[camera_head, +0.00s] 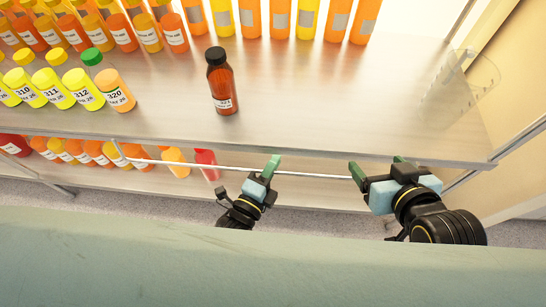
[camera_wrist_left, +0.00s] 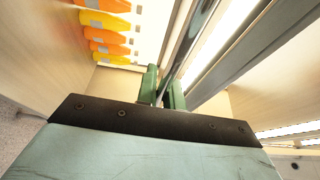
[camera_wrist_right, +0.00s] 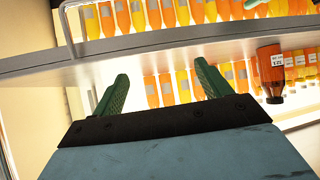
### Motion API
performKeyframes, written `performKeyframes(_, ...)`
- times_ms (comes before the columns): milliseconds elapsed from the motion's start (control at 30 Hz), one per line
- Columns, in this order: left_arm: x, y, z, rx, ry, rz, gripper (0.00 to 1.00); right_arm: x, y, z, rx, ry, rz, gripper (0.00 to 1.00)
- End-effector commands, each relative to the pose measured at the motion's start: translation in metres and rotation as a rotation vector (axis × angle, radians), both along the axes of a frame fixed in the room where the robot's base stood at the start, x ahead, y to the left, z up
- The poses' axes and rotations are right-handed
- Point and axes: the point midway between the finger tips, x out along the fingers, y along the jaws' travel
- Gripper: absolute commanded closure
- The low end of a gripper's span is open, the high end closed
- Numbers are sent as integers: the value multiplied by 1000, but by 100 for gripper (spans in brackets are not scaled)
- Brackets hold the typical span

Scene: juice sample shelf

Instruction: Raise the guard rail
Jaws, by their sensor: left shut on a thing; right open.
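The guard rail (camera_head: 225,168) is a thin pale rod running along the shelf's front, just below the front edge in the head view. My left gripper (camera_head: 267,168) is shut on the guard rail near its middle. In the left wrist view the rail (camera_wrist_left: 184,52) passes between the green fingers (camera_wrist_left: 161,88). My right gripper (camera_head: 375,172) is open near the right end of the visible rail, in front of the shelf edge. In the right wrist view its fingers (camera_wrist_right: 162,88) are spread with nothing between them.
The shelf (camera_head: 330,110) has bare room at centre and right. A dark brown bottle (camera_head: 221,82) stands alone on it. Several yellow and orange bottles stand at left and along the back. A lower shelf holds more bottles. A clear side panel (camera_head: 462,85) is at the right end.

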Motion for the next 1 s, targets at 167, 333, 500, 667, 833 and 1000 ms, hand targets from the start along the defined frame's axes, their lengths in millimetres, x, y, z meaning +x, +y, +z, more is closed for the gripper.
performKeyframes(167,-3,0,3,1,42,0,100,-41,-19,-30,-71,291,-28,23)
performKeyframes(333,-5,0,2,1,74,0,100,-82,-36,-47,-125,530,-51,23)
performKeyframes(500,-8,0,2,1,106,0,100,-98,-45,-65,-158,647,-62,23)
performKeyframes(667,-10,0,3,1,138,0,100,-91,-51,-89,-173,658,-64,23)
performKeyframes(833,-13,0,3,3,179,0,100,-88,-60,-119,-193,674,-67,23)
performKeyframes(1000,-16,0,4,1,220,0,100,-89,-72,-149,-213,691,-72,23)
